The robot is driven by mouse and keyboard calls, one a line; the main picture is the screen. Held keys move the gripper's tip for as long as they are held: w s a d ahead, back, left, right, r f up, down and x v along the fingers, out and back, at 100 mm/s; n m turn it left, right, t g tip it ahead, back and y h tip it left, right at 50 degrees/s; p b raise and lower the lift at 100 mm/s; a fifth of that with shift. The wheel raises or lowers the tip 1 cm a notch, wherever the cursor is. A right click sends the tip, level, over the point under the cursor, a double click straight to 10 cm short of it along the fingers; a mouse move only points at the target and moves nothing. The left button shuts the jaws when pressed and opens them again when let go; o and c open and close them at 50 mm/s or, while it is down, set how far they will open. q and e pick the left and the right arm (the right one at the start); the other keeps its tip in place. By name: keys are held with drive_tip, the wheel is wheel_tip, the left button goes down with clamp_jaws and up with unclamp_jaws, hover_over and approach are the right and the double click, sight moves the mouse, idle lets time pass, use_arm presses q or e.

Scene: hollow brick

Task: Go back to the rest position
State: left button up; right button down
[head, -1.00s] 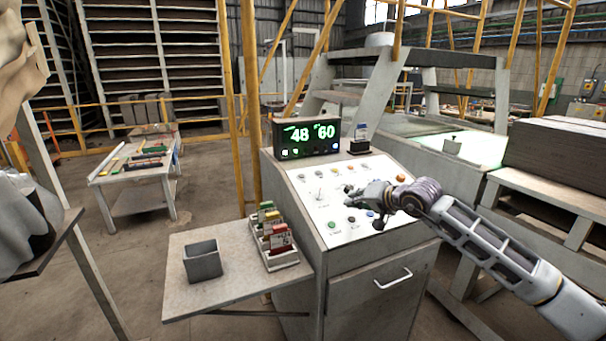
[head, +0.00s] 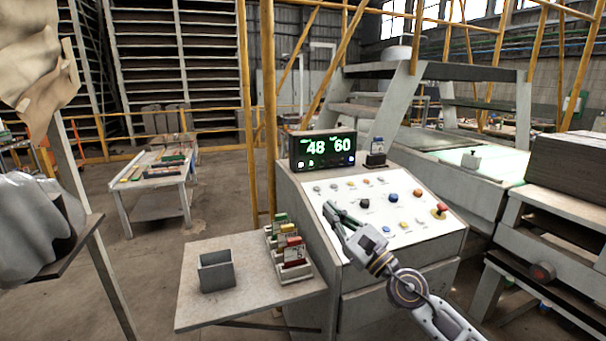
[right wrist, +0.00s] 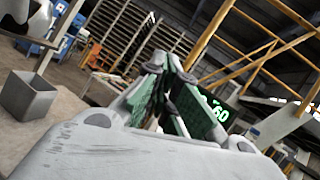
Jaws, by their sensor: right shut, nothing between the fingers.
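My right gripper (head: 334,211) is shut and empty. In the head view it is over the left edge of the white button panel (head: 400,215) of the control console. In the right wrist view its fingers (right wrist: 158,70) meet at the tips, with the green display (right wrist: 218,112) partly hidden behind them. The panel carries several coloured buttons and a red knob (head: 439,209) at its right. My left gripper is in neither view.
A side shelf (head: 240,310) left of the console holds a grey open box (head: 215,271) and a rack of cards (head: 292,272). The display (head: 322,149) reading 48 and 60 stands at the console's back. A worktable (head: 157,165) is farther left.

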drive_tip(key=s+d+f+m+h, duration=0.3)
drive_tip(key=d+f+m+h, duration=0.55)
drive_tip(key=m, duration=0.85)
drive_tip(key=s+d+f+m+h, duration=0.2)
drive_tip(key=d+f+m+h, duration=0.7)
drive_tip(key=m, duration=0.8)
drive_tip(key=s+a+f+m+g+y, duration=0.25)
drive_tip(key=s+f+m+g, duration=1.05)
drive_tip(key=s+f, duration=0.95)
drive_tip(key=s+d+f+g, duration=0.1)
drive_tip(key=s+f, duration=0.1)
drive_tip(key=f, duration=1.3)
drive_tip(key=s+f, duration=0.2)
drive_tip(key=f, duration=1.4)
drive_tip(key=s+d+f, duration=0.2)
drive_tip(key=s+f, duration=0.8)
drive_tip(key=s, duration=0.1)
drive_tip(key=s+d+f+n+g, duration=0.1)
drive_tip(key=s+d+f, duration=0.2)
drive_tip(key=s+f, duration=0.7)
drive_tip(key=shift+s+d+g, duration=0.3)
drive_tip(key=shift+s+d, duration=0.05)
drive_tip(key=shift+s, duration=0.15)
